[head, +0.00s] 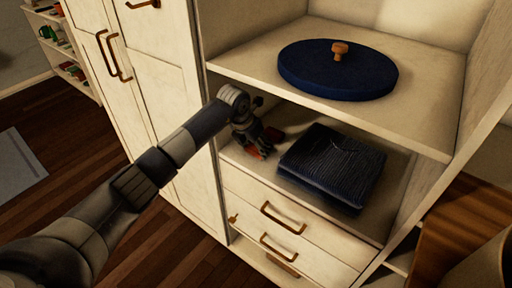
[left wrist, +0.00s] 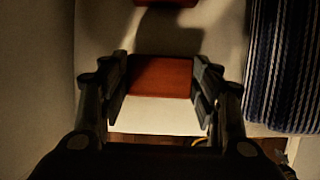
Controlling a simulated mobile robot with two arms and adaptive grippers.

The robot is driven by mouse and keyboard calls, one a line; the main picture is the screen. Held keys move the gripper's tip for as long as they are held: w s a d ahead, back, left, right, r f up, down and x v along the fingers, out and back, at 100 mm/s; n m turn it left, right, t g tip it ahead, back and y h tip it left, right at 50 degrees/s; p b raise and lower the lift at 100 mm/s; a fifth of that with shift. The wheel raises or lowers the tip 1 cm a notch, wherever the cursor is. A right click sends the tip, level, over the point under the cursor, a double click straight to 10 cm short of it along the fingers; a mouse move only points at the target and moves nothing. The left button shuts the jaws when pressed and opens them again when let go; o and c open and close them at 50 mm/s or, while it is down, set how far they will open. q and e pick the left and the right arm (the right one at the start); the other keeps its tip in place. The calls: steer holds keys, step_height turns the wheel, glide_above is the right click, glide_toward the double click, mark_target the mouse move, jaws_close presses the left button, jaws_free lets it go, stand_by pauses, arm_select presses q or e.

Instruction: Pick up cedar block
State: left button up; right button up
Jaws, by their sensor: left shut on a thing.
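The cedar block is a reddish-brown block (left wrist: 160,77) between the fingers of my left gripper (left wrist: 160,90) in the left wrist view. My left gripper (head: 258,148) is shut on it, inside the open lower compartment of the cabinet. In the head view the fingers partly hide the block. A second red-brown piece (left wrist: 165,2) shows cut off at the top edge of the left wrist view. My right gripper is not in view.
A folded dark striped cloth (head: 332,165) lies right of my left gripper; it also shows in the left wrist view (left wrist: 283,65). The shelf above (head: 430,120) carries a round blue lid-like thing (head: 335,75) with a wooden knob. Drawers with brass handles (head: 284,218) are below.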

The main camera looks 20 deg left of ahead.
arm_select(q)
steer(key=shift+a+r, duration=0.1)
steer(key=shift+r, duration=0.5)
steer(key=s+a+b, duration=0.1)
steer(key=s+a, duration=0.2)
steer(key=s, duration=0.5)
steer(key=s+a+b, duration=0.2)
steer(key=s+a, duration=0.1)
steer(key=s, duration=0.6)
steer(key=shift+r, duration=0.1)
